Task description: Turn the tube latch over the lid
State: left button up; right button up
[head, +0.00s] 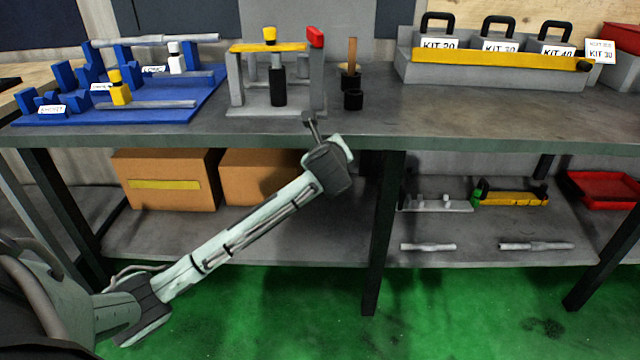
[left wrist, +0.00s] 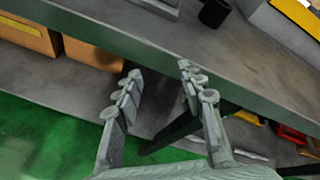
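A grey fixture (head: 232,85) stands on the bench left of centre, with a yellow bar (head: 285,47) lying across its top like a lid. A red piece (head: 315,37), which looks like the latch, sticks up at the bar's right end. Whether it overlaps the bar is hard to tell. My left gripper (head: 311,124) is at the bench's front edge, below and in front of the fixture's right post, apart from the red piece. In the left wrist view its two fingers (left wrist: 160,78) are spread with nothing between them. My right gripper is out of view.
A blue rack (head: 205,95) with shafts stands left of the fixture. A black cup (head: 353,99) and a wooden-handled tool (head: 351,55) stand right of it. A kit holder with a yellow bar (head: 480,58) is at back right. The front right benchtop (head: 480,115) is clear.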

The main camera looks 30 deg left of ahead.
pick_arm(q)
notch_tip(320, 180, down, 7)
jog(key=s+d+n+g+h, duration=0.1)
jog(key=s+n, duration=0.1)
jog(key=s, duration=0.1)
jog(key=shift+f+n, duration=0.2)
jog(key=shift+n, duration=0.1)
